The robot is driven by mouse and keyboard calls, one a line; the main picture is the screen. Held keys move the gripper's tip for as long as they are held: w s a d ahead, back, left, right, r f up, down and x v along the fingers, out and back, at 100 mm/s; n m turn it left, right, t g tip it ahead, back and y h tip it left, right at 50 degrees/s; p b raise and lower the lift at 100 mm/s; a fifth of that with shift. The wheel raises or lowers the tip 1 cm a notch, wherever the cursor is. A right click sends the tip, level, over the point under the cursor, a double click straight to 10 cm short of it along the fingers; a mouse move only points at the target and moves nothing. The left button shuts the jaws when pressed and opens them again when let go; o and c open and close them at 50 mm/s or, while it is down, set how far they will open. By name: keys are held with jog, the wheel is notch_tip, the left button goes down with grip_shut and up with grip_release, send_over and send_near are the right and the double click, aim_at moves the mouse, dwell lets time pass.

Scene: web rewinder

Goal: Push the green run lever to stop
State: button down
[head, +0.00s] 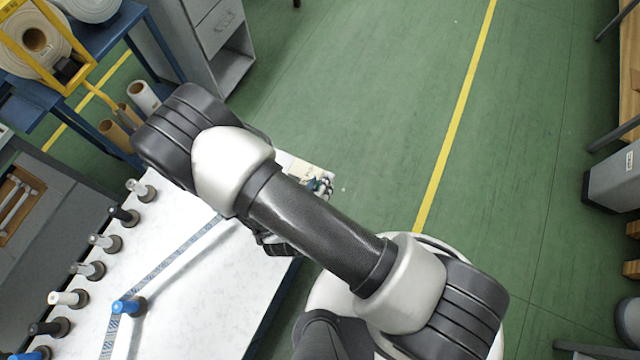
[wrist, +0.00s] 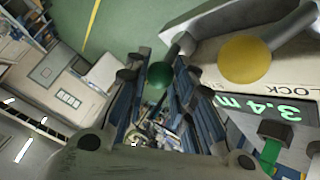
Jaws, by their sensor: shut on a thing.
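The green run lever (wrist: 160,75) shows in the wrist view as a dark green ball knob on a grey stem. It sits between the fingertips of my gripper (wrist: 158,85), which is shut on it. The fingers lie on either side of the knob. In the head view my arm hides the lever and most of the gripper.
A yellow ball knob (wrist: 244,58) stands close to the right of the gripper, by a LOCK label. A green-lit display (wrist: 268,106) reads 3.4 m, above a green part (wrist: 270,150). A white table (head: 200,300) bears several posts. Green floor (head: 390,110) is open.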

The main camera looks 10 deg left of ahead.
jog(key=c, duration=1.3)
grip_release()
jog(key=shift+c, duration=0.2)
jog(key=shift+v, duration=4)
jog(key=shift+c, duration=0.4)
